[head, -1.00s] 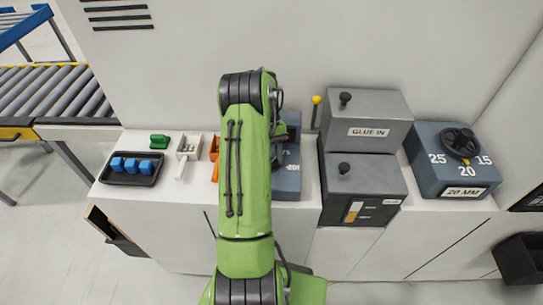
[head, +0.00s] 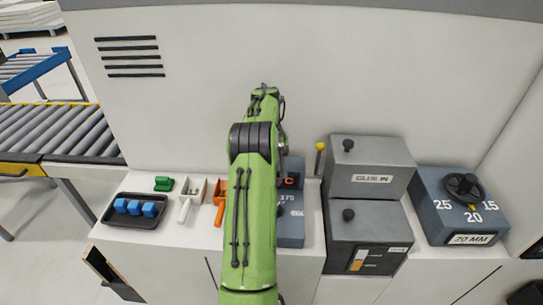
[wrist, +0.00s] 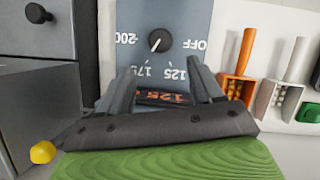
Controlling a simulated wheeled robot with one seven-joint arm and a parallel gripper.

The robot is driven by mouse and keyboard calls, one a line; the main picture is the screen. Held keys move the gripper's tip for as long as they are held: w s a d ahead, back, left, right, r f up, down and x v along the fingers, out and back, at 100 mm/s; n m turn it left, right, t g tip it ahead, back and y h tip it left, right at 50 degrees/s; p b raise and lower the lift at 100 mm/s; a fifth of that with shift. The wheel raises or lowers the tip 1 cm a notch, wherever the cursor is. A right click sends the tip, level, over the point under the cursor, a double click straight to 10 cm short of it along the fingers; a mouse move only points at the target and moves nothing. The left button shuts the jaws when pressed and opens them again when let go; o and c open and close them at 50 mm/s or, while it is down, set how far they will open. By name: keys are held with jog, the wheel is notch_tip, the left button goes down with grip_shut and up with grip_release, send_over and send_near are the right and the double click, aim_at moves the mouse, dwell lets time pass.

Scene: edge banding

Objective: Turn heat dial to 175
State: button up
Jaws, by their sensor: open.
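The heat dial (wrist: 158,40) is a dark round knob with a white pointer line on a blue-grey panel (wrist: 181,14). In the wrist view it appears upside down, ringed by OFF, 125, 175 and 200; the pointer's exact setting is hard to read. A lit orange display (wrist: 165,97) reads 125. My gripper (wrist: 163,78) is open and empty, its fingers spread to either side of the display in the picture, with the knob beyond the tips and not between them.
The grey glue boxes (head: 368,182) and a yellow-tipped lever (head: 319,158) stand right of the heat box. Orange (head: 220,205) and white (head: 190,200) scoop-like holders and a black tray (head: 131,210) of blue blocks lie left. A thickness dial (head: 464,186) sits far right.

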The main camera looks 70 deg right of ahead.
jog(key=p+v, duration=0.1)
jog(key=v, duration=0.4)
jog(key=shift+d+r+p, duration=0.1)
jog(key=shift+r+p, duration=0.05)
jog(key=shift+p, duration=0.25)
jog(key=shift+w, duration=0.1)
